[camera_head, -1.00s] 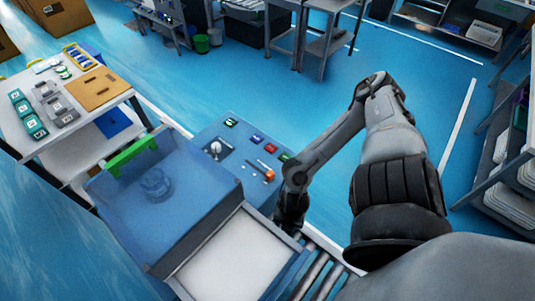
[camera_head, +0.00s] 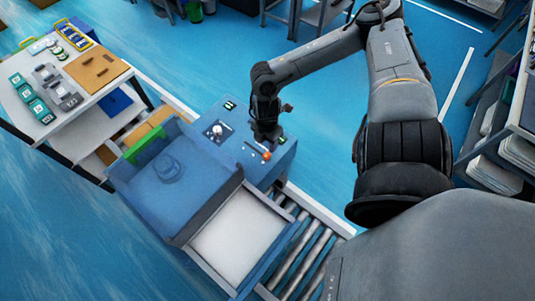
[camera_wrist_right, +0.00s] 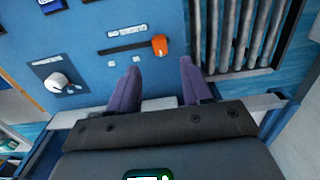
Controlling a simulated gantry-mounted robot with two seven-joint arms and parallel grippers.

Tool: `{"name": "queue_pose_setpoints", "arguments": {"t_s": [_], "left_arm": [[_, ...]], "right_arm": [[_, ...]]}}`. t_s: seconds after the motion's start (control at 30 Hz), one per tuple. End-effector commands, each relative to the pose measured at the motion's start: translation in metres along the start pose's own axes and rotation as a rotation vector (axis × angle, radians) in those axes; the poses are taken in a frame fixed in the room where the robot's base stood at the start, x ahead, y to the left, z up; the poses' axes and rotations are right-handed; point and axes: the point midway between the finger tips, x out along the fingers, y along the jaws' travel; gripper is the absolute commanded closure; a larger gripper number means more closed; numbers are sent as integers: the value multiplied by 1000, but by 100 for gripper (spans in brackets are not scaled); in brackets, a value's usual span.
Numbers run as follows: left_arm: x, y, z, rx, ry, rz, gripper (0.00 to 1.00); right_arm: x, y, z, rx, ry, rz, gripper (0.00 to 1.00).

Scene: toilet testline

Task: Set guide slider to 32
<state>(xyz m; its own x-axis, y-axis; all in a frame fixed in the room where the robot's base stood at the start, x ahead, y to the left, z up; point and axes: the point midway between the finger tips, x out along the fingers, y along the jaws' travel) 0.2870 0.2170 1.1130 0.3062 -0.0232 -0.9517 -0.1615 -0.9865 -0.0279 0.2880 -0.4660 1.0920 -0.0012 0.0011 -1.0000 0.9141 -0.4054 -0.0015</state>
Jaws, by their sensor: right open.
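The guide slider (camera_wrist_right: 159,45) is an orange knob at the right end of a dark slot (camera_wrist_right: 125,48) in the blue panel (camera_wrist_right: 95,20). A pale label strip lies above the slot, but its marks are too small to read. In the head view the orange knob (camera_head: 266,155) shows just below my right gripper (camera_head: 268,137). In the wrist view my right gripper (camera_wrist_right: 159,74) is open and empty, its two purple fingers pointing toward the panel on either side of the knob's line. The knob lies beyond the fingertips; I see no contact. My left gripper is not in view.
A white rotary knob (camera_wrist_right: 57,80) sits on the panel to the left. Conveyor rollers (camera_wrist_right: 235,35) run beside the panel. A table (camera_head: 84,118) with small parts is farther left.

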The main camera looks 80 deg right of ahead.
Motion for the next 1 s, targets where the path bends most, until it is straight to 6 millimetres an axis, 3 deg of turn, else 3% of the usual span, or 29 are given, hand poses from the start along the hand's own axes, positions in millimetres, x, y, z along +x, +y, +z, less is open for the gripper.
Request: {"name": "queue_pose_setpoints", "arguments": {"t_s": [0.03, 0.2, 0.5, 1.0], "left_arm": [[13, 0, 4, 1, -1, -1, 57], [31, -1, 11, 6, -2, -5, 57], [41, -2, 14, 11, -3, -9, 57], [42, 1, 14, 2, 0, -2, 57]], "right_arm": [[15, 0, -1, 3, 3, 1, 51], [40, 0, -1, 2, 4, 2, 51], [74, 0, 0, 1, 1, 2, 51], [83, 0, 0, -3, -1, 1, 54]]}}
